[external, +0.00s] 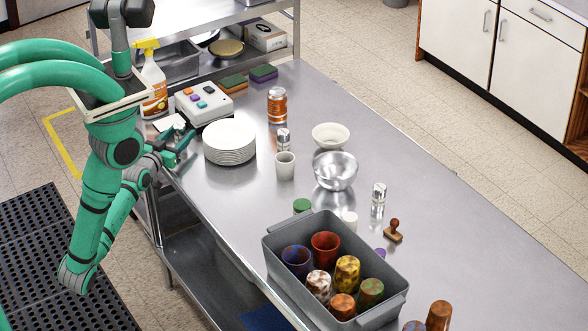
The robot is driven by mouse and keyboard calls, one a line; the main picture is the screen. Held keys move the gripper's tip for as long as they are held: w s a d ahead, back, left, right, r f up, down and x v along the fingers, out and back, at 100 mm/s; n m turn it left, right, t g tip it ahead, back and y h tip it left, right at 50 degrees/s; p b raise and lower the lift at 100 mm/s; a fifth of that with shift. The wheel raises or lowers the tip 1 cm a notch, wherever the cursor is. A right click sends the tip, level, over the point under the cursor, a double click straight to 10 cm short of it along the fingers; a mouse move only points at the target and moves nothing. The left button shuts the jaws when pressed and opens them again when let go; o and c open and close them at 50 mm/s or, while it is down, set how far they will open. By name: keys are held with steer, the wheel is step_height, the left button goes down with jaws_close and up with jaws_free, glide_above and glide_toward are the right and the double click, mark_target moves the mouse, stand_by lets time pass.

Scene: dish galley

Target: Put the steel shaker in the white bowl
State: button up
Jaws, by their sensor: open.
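The white bowl (330,132) stands upright on the steel table, behind a shiny metal bowl. Two small shiny shakers show: one shaker (283,139) stands left of the white bowl, behind a pale cup; another shaker (379,193) stands right of the metal bowl. Both look silvery, and I cannot tell for sure which is the steel one. My gripper (185,147) is open and empty at the table's left edge, left of the plate stack and apart from both shakers and the white bowl.
A plate stack (230,142), pale cup (285,166), metal bowl (335,171) and orange can (277,105) surround the left shaker. A grey bin (276,262) of several cups fills the front; a wooden stamp (394,231) lies nearby. The table's right side is clear.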

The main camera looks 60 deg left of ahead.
mark_target(177, 138)
steer(key=v, duration=1)
steer(key=shift+s, duration=0.1)
steer(key=shift+o, duration=0.5)
steer(key=shift+s+d, duration=0.15)
steer(key=shift+s, duration=0.15)
steer(key=shift+w+f, duration=0.1)
steer(key=shift+f, duration=0.2)
steer(key=shift+x, duration=2.7)
steer(key=shift+r+x, duration=0.2)
steer(key=shift+x, duration=1.15)
steer(key=shift+r+x, duration=0.15)
steer(key=shift+x, duration=1.2)
